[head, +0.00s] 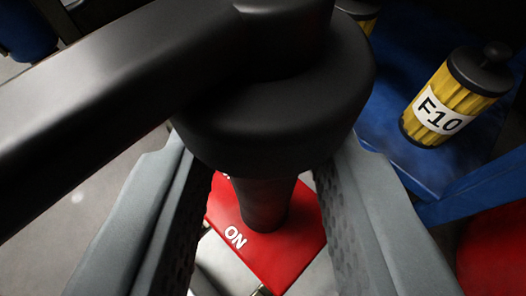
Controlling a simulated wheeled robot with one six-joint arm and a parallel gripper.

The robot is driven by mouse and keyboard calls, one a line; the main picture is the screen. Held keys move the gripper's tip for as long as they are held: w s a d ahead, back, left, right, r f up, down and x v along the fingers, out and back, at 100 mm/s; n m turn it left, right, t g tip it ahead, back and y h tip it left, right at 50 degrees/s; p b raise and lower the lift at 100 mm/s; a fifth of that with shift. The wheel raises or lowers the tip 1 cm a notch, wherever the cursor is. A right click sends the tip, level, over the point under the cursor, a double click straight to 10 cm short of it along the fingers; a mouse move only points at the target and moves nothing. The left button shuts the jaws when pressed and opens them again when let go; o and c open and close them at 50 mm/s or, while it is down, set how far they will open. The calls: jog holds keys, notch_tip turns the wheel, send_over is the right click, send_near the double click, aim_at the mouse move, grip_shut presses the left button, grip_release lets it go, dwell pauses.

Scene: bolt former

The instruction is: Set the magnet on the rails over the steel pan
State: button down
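The magnet shows as a black round hub (275,110) with a thick black bar running to the upper left. Below the hub is a narrower black stem (266,203) standing on a red plate (285,257) marked "ON". My gripper (263,215) has its two grey fingers on either side of the stem, under the hub's rim. Red plate shows between the stem and each finger, so the fingers look open and apart from it. The hub hides the upper finger parts. The rails and the steel pan cannot be made out.
A yellow canister (438,105) labelled "F10", with a black lid and knob, stands on a blue surface (385,110) at the right. Part of another yellow and black canister shows at the top. A red object (495,250) is at the lower right. Grey floor (75,190) shows at the left.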

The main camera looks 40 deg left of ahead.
aim_at(263, 216)
jog(key=shift+f, duration=2.5)
jog(key=c, duration=1)
grip_release()
jog(key=shift+s+d, duration=0.1)
